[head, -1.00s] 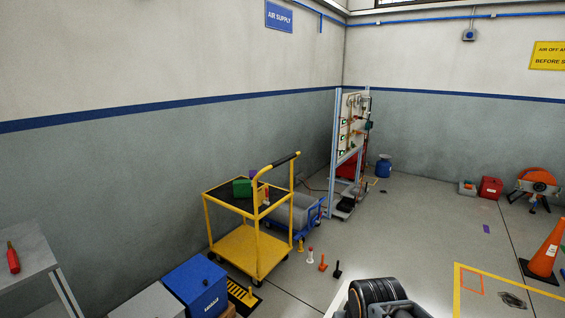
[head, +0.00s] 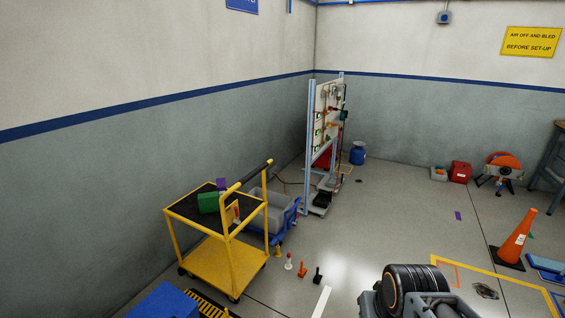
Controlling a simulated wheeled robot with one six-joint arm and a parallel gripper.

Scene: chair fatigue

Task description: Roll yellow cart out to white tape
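The yellow cart (head: 213,265) stands by the left wall, with a black top shelf, a yellow lower deck and a push handle (head: 246,176) with a black grip on its right side. A green box (head: 208,203) and a purple item (head: 221,184) are on its top. A strip of white tape (head: 321,301) lies on the floor to the right of the cart, cut off by the bottom edge. Part of my arm shows at the bottom right, apart from the cart. My gripper's fingers are not visible.
Several small upright pieces, including an orange one (head: 301,270) and a black one (head: 318,275), stand between cart and tape. A grey bin on a blue dolly (head: 285,222) is behind the cart. A blue box (head: 165,303) is in front. An orange cone (head: 514,240) stands right.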

